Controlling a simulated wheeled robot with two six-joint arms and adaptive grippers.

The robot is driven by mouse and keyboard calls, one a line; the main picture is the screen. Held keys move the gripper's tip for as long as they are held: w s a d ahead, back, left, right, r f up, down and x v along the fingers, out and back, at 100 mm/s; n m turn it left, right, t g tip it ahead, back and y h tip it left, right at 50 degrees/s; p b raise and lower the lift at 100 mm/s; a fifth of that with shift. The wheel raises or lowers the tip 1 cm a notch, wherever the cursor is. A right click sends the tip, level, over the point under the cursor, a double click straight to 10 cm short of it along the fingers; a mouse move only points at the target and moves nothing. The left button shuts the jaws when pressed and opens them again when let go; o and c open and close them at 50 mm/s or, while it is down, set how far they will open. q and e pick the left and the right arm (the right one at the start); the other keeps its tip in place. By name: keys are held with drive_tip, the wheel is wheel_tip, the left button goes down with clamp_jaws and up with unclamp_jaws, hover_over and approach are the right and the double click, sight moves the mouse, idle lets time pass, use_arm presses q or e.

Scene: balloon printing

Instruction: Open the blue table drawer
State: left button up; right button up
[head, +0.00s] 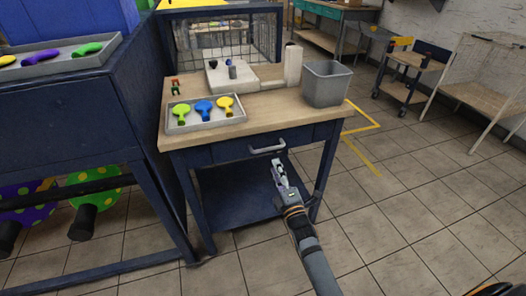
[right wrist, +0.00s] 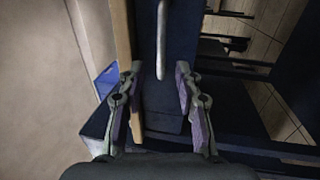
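The blue table (head: 230,155) has a wooden top and one drawer (head: 236,150) in its front, which looks closed. The drawer has a pale metal handle (head: 267,148). In the head view my right gripper (head: 279,168) is just below and in front of the handle. In the right wrist view the gripper (right wrist: 158,90) is open, its two fingers apart. The handle (right wrist: 161,45) shows as a pale bar ahead, between the lines of the fingers; I cannot tell whether anything touches. My left gripper is not in view.
On the tabletop are a tray (head: 172,129) with green, blue and yellow balloons, a grey bin (head: 326,84) and a white printing device (head: 232,76). A larger dark blue table (head: 70,115) stands at the left.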

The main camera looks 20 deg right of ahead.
sight(268, 148)
drive_tip(key=w, duration=0.3)
drive_tip(key=w+r, duration=0.1)
drive_tip(key=w, duration=0.5)
drive_tip(key=shift+w+a+r, duration=0.25)
drive_tip(key=shift+w+a, duration=0.05)
drive_tip(key=shift+w, duration=0.05)
clamp_jaws()
drive_tip(key=shift+s, duration=0.1)
